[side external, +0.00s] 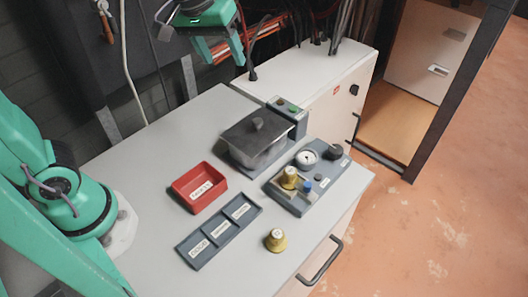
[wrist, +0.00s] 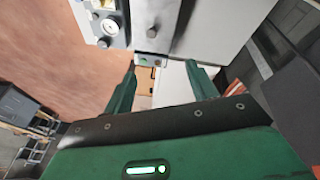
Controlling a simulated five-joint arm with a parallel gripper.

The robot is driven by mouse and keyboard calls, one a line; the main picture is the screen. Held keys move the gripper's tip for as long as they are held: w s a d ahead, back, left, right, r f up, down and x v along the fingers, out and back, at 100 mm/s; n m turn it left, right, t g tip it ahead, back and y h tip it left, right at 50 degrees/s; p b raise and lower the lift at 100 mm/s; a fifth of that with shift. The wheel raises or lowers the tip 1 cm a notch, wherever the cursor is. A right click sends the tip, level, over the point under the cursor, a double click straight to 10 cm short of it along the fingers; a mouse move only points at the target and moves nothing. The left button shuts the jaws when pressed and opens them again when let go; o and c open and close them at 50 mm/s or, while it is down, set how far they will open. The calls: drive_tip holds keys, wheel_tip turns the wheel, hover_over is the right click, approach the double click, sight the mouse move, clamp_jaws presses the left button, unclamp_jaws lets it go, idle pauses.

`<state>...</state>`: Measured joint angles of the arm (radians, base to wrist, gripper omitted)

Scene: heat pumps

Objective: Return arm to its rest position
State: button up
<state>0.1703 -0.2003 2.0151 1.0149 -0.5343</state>
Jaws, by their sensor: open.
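My gripper (side external: 220,50) is high at the top of the side external view, above the back of the grey work table (side external: 150,165) and apart from everything on it. In the wrist view my gripper (wrist: 160,82) has its two green fingers spread, with nothing held between them. My green arm base (side external: 85,205) stands at the left of the table. How the arm links run up to the gripper is partly out of frame.
A red bin (side external: 199,187), grey divided tray (side external: 218,236), loose yellow knob (side external: 276,240), lidded grey box (side external: 256,137) and gauge panel (side external: 322,189) stand on the table. Dark cables (side external: 343,25) rise behind it. The table's front left is bare.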

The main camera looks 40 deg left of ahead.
drive_tip(key=s+a+f+m+t, duration=0.1)
drive_tip(key=s+a+m, duration=0.1)
drive_tip(key=s, duration=0.4)
drive_tip(key=s+a+f+m+t, duration=0.1)
drive_tip(key=s+a+f+m, duration=0.1)
drive_tip(key=s+a, duration=0.2)
drive_tip(key=s, duration=0.3)
drive_tip(key=shift+f+y, duration=0.25)
drive_tip(key=shift+y, duration=0.05)
idle(0.4)
